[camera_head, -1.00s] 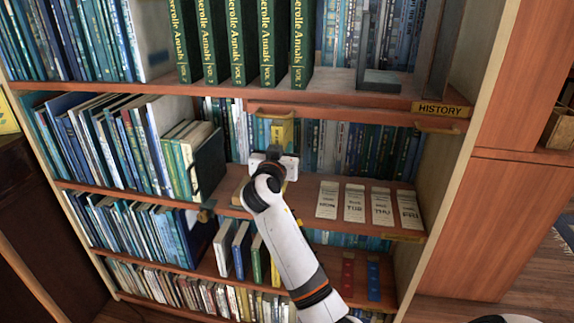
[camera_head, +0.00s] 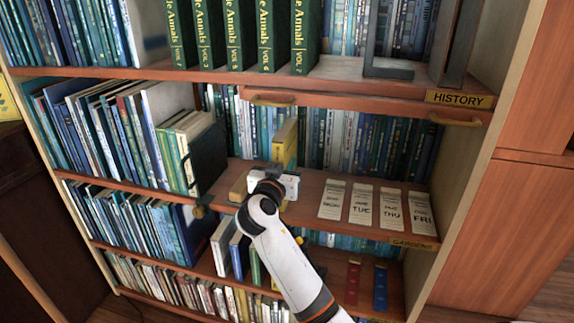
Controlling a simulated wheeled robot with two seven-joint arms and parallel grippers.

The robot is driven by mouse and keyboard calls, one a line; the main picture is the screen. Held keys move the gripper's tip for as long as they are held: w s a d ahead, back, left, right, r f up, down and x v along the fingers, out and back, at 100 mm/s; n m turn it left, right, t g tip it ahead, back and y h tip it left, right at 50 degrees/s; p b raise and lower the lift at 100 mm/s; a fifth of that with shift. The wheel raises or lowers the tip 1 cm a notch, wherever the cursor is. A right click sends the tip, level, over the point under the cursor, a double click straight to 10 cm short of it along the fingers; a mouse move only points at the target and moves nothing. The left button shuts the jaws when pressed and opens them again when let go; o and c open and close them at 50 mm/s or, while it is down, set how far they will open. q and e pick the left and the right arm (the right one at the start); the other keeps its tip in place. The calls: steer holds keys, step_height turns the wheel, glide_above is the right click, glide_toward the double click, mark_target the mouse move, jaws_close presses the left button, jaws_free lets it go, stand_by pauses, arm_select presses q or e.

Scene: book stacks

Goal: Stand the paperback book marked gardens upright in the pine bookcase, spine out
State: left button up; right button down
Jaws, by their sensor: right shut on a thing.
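A yellow book (camera_head: 285,145), which I take to be the gardens paperback, stands about upright over the middle shelf, in front of a row of blue books; its lettering is too small to read. My right gripper (camera_head: 275,182) is at its lower front and shut on it, hiding its lower part. I cannot tell whether the book's base touches the shelf. The pine bookcase (camera_head: 464,165) fills the view; its middle shelf has a GARDENS label (camera_head: 413,244) on its front edge. My left gripper is not in view.
A dark bookend (camera_head: 206,158) and leaning books stand left of the gripper. A tan block (camera_head: 238,187) lies beside the gripper. Several day cards (camera_head: 361,205) lie to the right. A drawer front with handles (camera_head: 272,100) hangs above. Green Annals volumes (camera_head: 236,35) stand on the upper shelf.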

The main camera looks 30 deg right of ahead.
steer(key=shift+a+r, duration=0.1)
steer(key=shift+a, duration=0.2)
steer(key=c, duration=1.2)
jaws_free()
